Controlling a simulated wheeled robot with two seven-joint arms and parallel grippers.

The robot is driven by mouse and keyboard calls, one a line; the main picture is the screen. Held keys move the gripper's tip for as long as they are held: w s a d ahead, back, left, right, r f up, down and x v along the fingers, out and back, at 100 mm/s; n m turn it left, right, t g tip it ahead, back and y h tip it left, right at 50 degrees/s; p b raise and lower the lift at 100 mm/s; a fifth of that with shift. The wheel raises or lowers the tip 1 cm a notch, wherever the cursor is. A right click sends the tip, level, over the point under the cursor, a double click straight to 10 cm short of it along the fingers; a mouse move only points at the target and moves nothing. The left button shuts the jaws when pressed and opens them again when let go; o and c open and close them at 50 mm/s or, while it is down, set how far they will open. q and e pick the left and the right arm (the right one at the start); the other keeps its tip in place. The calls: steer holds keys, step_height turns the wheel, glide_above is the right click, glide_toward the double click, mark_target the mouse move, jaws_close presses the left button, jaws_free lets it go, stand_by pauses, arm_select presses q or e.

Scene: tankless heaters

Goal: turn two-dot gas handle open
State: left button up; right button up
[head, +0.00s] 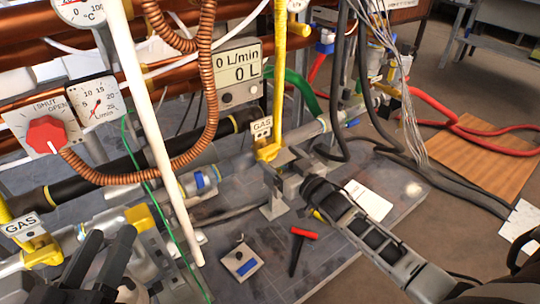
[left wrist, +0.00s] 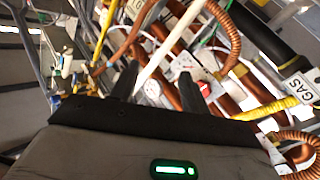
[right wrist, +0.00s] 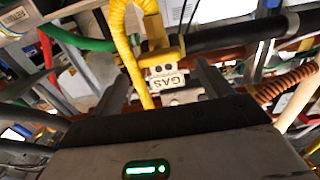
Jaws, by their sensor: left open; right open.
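A yellow gas valve part (head: 268,152) sits below a white GAS tag (head: 262,128) on a vertical yellow pipe in the head view. In the right wrist view the GAS tag (right wrist: 167,81) appears upside down between my fingers, with what look like two dark dots beside it. My right gripper (head: 283,165) is open just beside this yellow part; I cannot tell whether they touch. A second GAS tag (head: 22,225) with yellow parts is at the lower left. My left gripper (head: 105,262) is open and empty near it.
A red knob (head: 46,135) marked SHUT and OPEN is at the left. A display (head: 238,75) reads 0 L/min. A white pipe (head: 145,130) and copper coils cross the front. A red-handled tool (head: 303,234) and small box (head: 241,261) lie on the grey board.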

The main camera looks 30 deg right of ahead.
mark_target(272, 151)
steer(key=w, duration=0.1)
steer(key=w+b, duration=0.1)
steer(key=w, duration=0.2)
steer(key=shift+w+a+f, duration=0.1)
steer(key=shift+a, duration=0.2)
arm_select(q)
steer(key=shift+w+a+r+m+t+h+b, duration=0.15)
steer(key=shift+r+m+t+h, duration=0.2)
steer(key=shift+r+m, duration=0.3)
steer(key=shift+w+r+m+t+h+b, duration=0.1)
steer(key=shift+w+r+m+t+h, duration=0.1)
steer(key=shift+r+m+t, duration=0.4)
steer(key=shift+w+a+r+m+t+h+b, duration=0.15)
steer(key=shift+r+m+t+h, duration=0.15)
steer(key=shift+r, duration=0.55)
arm_select(e)
steer(key=shift+w+a, duration=0.1)
steer(key=shift+w, duration=0.4)
steer(key=c, duration=1)
